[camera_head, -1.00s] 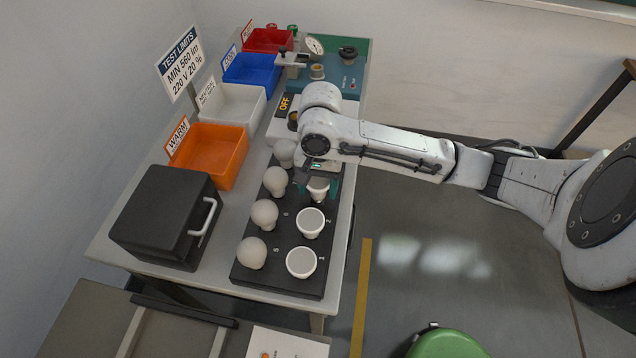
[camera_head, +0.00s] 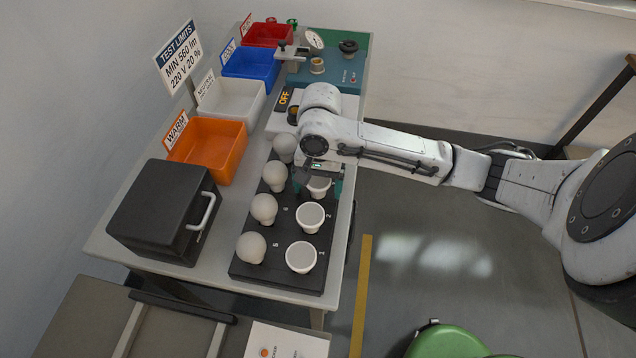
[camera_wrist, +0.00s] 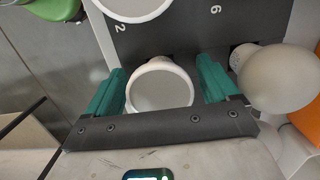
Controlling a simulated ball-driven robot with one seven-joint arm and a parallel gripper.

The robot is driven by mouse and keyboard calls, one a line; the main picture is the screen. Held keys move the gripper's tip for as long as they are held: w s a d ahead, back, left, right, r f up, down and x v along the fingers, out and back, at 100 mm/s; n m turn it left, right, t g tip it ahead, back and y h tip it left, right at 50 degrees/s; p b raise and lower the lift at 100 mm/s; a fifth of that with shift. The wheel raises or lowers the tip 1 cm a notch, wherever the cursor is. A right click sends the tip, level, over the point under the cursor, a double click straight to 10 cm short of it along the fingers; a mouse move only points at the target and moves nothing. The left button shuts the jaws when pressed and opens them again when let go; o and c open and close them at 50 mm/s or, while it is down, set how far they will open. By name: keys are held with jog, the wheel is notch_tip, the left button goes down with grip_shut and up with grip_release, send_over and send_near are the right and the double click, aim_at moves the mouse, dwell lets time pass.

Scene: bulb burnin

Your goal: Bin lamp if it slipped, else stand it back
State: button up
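My gripper (camera_head: 318,183) is over the right column of the black rack (camera_head: 283,247). Its teal fingers stand on either side of a white flat-topped lamp (camera_wrist: 160,90), which also shows in the head view (camera_head: 319,187). In the wrist view (camera_wrist: 162,92) the fingers are apart, with a visible gap on the right side and the left finger very close to the rim. The lamp appears upright; its lower part is hidden. Two more flat-topped lamps (camera_head: 310,216) (camera_head: 301,257) stand nearer, by marks 2 and 1. Several round white bulbs (camera_head: 264,209) fill the left column.
Orange WARM (camera_head: 238,160), white (camera_head: 255,110), blue (camera_head: 272,80) and red (camera_head: 283,42) bins line the left. A black case (camera_head: 150,225) stands at front left. A teal test fixture (camera_head: 349,75) and an OFF switch box (camera_head: 283,115) are behind. A sign reads MIN 560 lm, 220 V 20 %.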

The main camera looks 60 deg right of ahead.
jog(key=shift+o, duration=0.2)
jog(key=r, duration=0.7)
jog(key=d+r+p, duration=0.1)
jog(key=r, duration=0.2)
jog(key=shift+w+d+r, duration=0.1)
jog(key=shift+w+r, duration=0.15)
jog(key=shift+r, duration=0.1)
